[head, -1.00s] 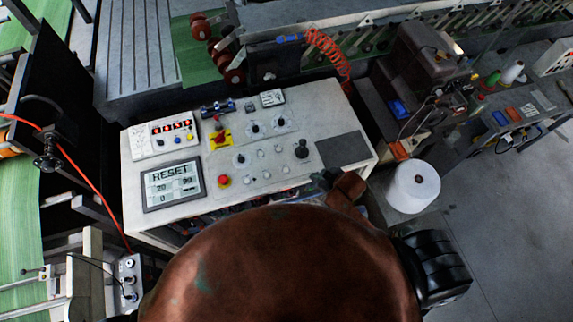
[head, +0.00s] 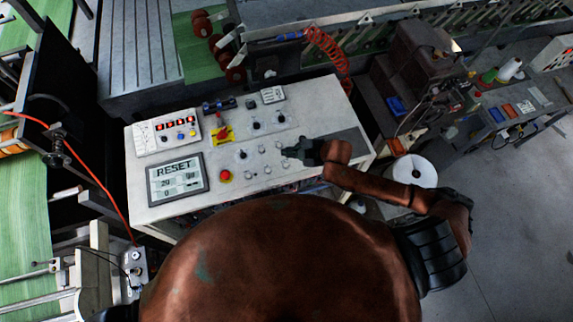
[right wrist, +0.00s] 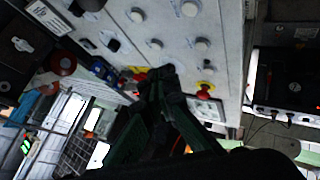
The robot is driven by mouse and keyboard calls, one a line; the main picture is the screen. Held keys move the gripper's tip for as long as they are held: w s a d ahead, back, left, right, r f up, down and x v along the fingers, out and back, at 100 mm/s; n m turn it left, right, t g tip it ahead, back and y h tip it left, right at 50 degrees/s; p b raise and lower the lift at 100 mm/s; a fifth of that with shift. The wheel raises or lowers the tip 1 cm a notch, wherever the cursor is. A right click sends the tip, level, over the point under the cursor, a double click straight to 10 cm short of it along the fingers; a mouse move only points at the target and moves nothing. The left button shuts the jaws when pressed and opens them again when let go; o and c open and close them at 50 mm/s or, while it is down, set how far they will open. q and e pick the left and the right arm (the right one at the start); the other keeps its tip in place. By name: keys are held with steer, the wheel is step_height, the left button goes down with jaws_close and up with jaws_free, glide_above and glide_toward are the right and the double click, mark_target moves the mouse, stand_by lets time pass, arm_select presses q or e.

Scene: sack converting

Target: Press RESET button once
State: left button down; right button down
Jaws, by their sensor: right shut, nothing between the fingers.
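The control panel (head: 215,205) is a pale sloped console. Its screen (head: 175,181) shows the word RESET above several numbers. Several small pale buttons (head: 262,149) are in the middle. My right gripper (head: 287,152) is shut and empty over the panel's right-centre, right of the pale buttons. In the right wrist view its fingertips (right wrist: 161,73) appear near the red button (right wrist: 205,88); contact cannot be told. My left gripper is out of view.
A white roll (head: 415,171) stands to the right, near my right arm. A coiled red hose (head: 330,50) hangs behind the panel. Grey floor (head: 510,220) is clear at the right.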

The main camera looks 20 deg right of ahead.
steer(key=b, duration=0.6)
glide_above(288, 166)
step_height(288, 166, down, 7)
steer(key=shift+a+r, duration=0.1)
steer(key=shift+r, duration=0.1)
steer(key=shift+f+b, duration=0.65)
steer(key=shift+f, duration=0.4)
steer(key=shift+f, duration=0.2)
steer(key=shift+f, duration=0.2)
steer(key=shift+f, duration=0.5)
stand_by(0.6)
steer(key=shift+r, duration=0.1)
steer(key=shift+r+p, duration=0.8)
steer(key=shift+p, duration=0.1)
